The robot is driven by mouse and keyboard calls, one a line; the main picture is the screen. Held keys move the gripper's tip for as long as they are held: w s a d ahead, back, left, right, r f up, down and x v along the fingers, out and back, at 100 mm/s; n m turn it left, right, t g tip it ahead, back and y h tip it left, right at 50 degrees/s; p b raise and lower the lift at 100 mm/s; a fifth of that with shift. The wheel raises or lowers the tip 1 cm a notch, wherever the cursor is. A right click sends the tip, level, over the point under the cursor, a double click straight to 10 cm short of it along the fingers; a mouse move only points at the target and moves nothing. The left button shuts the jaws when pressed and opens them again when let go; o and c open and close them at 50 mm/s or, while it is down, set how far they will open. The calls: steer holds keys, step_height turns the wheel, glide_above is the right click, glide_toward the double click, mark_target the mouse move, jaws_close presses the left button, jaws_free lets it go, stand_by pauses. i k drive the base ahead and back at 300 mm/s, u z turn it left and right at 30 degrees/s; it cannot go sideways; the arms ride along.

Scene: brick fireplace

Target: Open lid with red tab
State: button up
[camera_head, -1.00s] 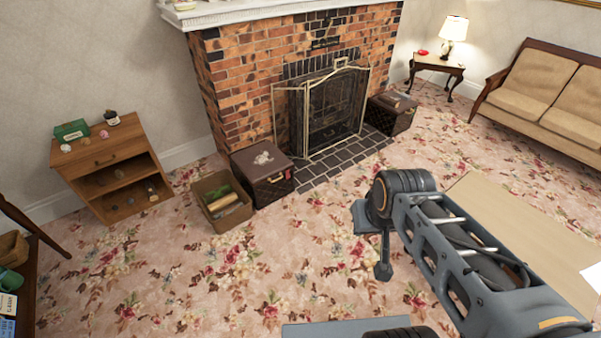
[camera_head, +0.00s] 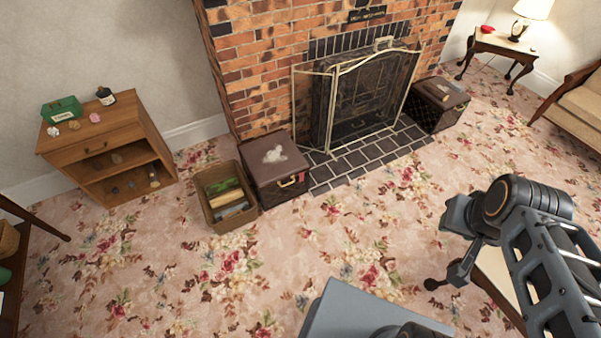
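A dark brown box with a brown lid (camera_head: 275,157) stands on the floor at the left front of the fireplace. Its lid is shut, with a whitish patch on top. A small red tab (camera_head: 304,178) shows at the lid's front right edge, and a light handle is on the front. My gripper (camera_head: 446,278) seems to show only as a small dark part hanging below my arm at the right, well away from the box. I cannot make out whether its fingers are open or shut.
A wicker basket (camera_head: 211,222) with items stands against the box's left side. A wooden shelf unit (camera_head: 122,133) is farther left. A folding metal screen (camera_head: 333,95) fronts the fireplace. A second dark box (camera_head: 437,105) stands right of it. Flowered carpet in front is clear.

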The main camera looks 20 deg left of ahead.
mark_target(272, 159)
steer(key=u, duration=0.25)
steer(key=i, duration=0.8)
steer(key=u, duration=1.15)
steer(key=i, duration=0.7)
steer(key=u, duration=0.7)
